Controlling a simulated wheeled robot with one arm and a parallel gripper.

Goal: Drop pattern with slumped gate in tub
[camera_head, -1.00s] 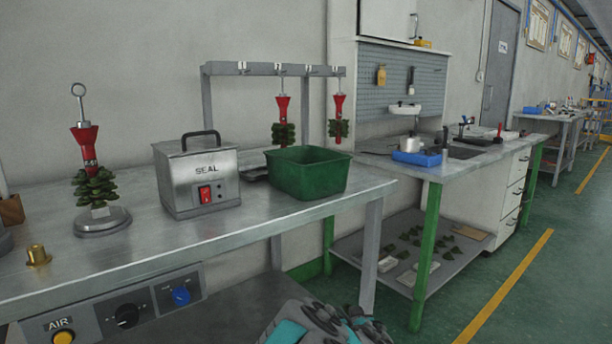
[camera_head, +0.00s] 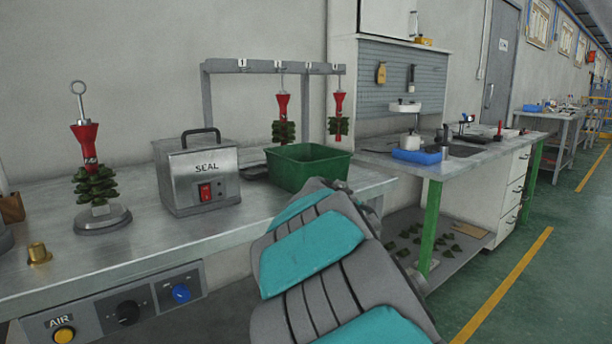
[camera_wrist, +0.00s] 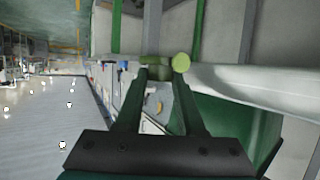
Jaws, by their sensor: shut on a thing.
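The green tub (camera_head: 306,172) stands on the near bench, right of the SEAL box, and its inside is mostly out of sight. In the wrist view, the tub (camera_wrist: 238,122) fills the right side, beside my fingers. My gripper (camera_wrist: 160,76) is shut on a small green wax pattern (camera_wrist: 181,63), which shows light green at the fingertips. Its gate is too small to make out. In the head view my arm covers the gripper and the held pattern.
A steel SEAL box (camera_head: 197,176) is left of the tub. A red-and-green wax tree (camera_head: 90,170) stands at the left on a round base. Two more trees hang from a grey rack (camera_head: 275,68) behind the tub. A workbench (camera_head: 470,155) stands to the right.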

